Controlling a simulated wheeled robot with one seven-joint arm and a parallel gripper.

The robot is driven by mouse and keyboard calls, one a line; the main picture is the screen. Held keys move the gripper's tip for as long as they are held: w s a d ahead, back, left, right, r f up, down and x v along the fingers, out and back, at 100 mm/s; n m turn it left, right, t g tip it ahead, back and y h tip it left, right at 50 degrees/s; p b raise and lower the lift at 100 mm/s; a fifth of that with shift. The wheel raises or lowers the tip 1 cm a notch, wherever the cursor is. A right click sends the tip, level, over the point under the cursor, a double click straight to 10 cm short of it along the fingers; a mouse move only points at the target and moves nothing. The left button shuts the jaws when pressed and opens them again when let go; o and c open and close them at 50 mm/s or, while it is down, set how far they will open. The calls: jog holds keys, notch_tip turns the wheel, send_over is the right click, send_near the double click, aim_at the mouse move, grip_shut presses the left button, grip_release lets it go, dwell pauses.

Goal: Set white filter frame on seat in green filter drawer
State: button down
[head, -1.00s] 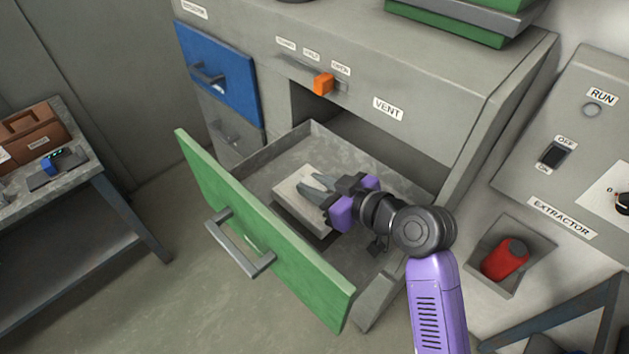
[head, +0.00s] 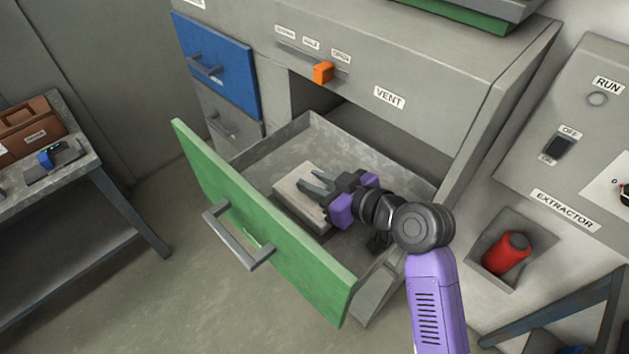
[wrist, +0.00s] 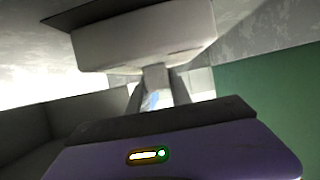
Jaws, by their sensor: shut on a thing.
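The white filter frame (head: 292,187) is a pale flat block inside the open green filter drawer (head: 255,225). It lies roughly level, low over the drawer floor, near the green front. My gripper (head: 311,184) reaches in from the right and is shut on the frame. In the wrist view, the fingers (wrist: 155,88) hold a small grey tab below the white frame (wrist: 145,38). The seat is hidden or cannot be made out. I cannot tell whether the frame touches it.
The grey drawer walls (head: 275,138) surround my gripper, with free floor at the back. The cabinet face with an orange slider (head: 323,72) rises behind. A blue drawer (head: 215,58) is at left. A red cylinder (head: 506,253) sits in a recess at right.

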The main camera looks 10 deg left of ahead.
jog(key=shift+f, duration=0.25)
jog(key=c, duration=1.1)
grip_release()
